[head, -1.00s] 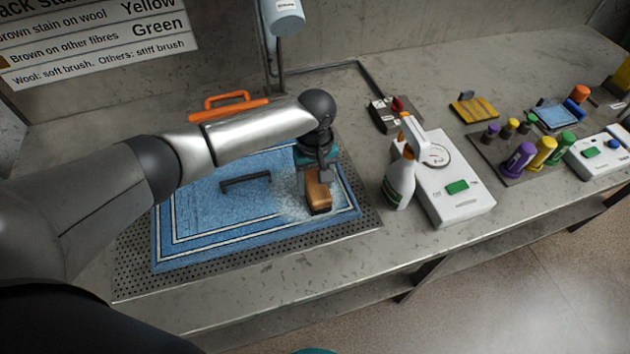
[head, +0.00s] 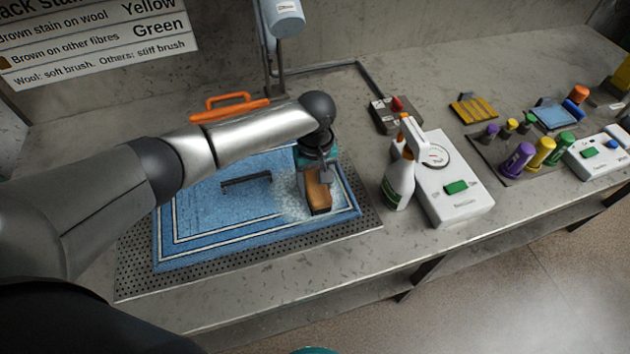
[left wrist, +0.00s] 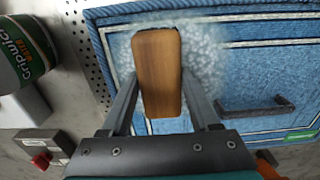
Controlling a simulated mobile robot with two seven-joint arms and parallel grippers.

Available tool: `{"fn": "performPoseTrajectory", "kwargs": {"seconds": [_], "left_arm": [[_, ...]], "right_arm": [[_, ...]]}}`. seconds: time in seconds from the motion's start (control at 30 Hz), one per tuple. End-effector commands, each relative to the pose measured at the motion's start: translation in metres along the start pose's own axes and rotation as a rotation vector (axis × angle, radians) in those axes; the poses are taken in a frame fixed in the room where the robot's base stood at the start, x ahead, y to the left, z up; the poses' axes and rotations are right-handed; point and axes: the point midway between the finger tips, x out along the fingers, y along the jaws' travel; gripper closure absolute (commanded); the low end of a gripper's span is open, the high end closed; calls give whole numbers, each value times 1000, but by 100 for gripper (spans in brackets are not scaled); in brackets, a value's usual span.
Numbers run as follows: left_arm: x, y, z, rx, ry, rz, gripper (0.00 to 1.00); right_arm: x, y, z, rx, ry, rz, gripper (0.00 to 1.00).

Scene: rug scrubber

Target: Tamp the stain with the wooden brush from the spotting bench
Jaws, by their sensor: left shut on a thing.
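My left gripper (head: 320,180) is shut on the wooden brush (head: 318,192), a brown block. The brush also shows between the fingers in the left wrist view (left wrist: 158,72). It is held over a white foamy patch (head: 291,196) at the right part of the blue rug (head: 215,205). The foam also lies around the brush in the left wrist view (left wrist: 203,60). Any stain under the foam is hidden. The brush is down at the rug, its bristle side mostly hidden; I cannot tell whether it touches. My right gripper is not in view.
A black handle (head: 246,181) lies on the rug. The rug rests on a perforated plate (head: 135,270). A spray bottle (head: 399,180) and a white device (head: 455,200) stand close on the right. An orange-handled tool (head: 230,107) lies behind. Capped bottles (head: 540,152) stand farther right.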

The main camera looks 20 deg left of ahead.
Motion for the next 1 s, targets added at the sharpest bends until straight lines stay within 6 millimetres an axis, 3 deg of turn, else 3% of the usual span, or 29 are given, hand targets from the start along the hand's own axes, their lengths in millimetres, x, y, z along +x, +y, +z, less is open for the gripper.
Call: {"fn": "performPoseTrajectory", "kwargs": {"seconds": [1.0], "left_arm": [[1, -1, 4, 3, -7, -5, 87]], "right_arm": [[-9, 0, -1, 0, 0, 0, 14]]}}
